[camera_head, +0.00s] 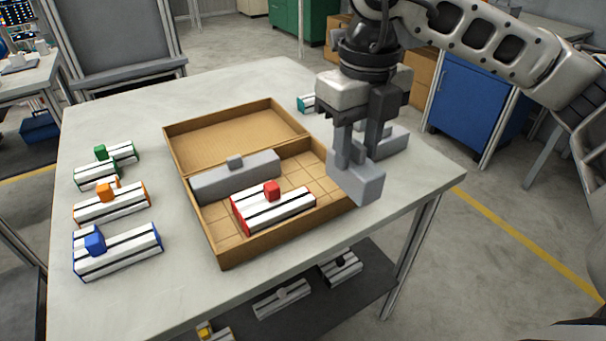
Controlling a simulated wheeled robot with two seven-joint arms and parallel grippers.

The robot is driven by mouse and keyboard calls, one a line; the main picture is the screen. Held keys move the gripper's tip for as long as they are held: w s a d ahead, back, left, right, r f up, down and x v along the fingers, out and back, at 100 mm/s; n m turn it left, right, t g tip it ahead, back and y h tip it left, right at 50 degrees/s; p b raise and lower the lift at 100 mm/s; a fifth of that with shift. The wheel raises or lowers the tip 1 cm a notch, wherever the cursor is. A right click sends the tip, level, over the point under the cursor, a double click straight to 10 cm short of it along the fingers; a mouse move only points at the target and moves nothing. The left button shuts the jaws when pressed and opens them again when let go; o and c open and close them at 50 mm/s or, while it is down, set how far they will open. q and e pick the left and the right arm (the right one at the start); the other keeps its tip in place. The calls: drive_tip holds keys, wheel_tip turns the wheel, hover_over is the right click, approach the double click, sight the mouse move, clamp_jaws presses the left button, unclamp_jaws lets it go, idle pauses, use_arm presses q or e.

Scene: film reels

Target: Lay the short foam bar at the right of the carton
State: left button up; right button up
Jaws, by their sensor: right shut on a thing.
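The open cardboard carton (226,256) stands on the table with two compartments. My right gripper (362,138) points down at the carton's right side and is shut on a short grey foam bar (358,184). The bar overlaps the carton's right wall in the picture; I cannot tell whether it touches anything. A longer grey foam bar (225,180) with a knob lies along the left of the near compartment. A white film reel case with red ends and a red knob (280,208) lies beside it. My left gripper is not in view.
Striped white cases with green (122,153), orange (115,205) and blue (120,252) ends lie left of the carton. A teal-ended case (307,103) lies behind. Another grey piece (392,142) shows behind my gripper. The table front (185,292) is clear.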

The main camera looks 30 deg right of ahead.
drive_tip(key=w+d+f, duration=0.1)
drive_tip(key=w+f, duration=0.2)
drive_tip(key=w+d+f+p, duration=0.1)
drive_tip(key=w+d+f, duration=0.1)
drive_tip(key=w+f, duration=0.2)
drive_tip(key=w+d+f, duration=0.1)
drive_tip(key=w+f, duration=0.3)
drive_tip(key=shift+d+f, duration=0.25)
drive_tip(key=shift+d, duration=0.15)
drive_tip(key=shift+f, duration=0.4)
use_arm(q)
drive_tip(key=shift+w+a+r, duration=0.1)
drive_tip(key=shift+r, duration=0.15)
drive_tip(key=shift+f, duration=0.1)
use_arm(e)
drive_tip(key=shift+f, duration=0.1)
drive_tip(key=o, duration=1)
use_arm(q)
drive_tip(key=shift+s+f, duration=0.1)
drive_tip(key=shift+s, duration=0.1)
use_arm(e)
drive_tip(key=shift+o, duration=0.2)
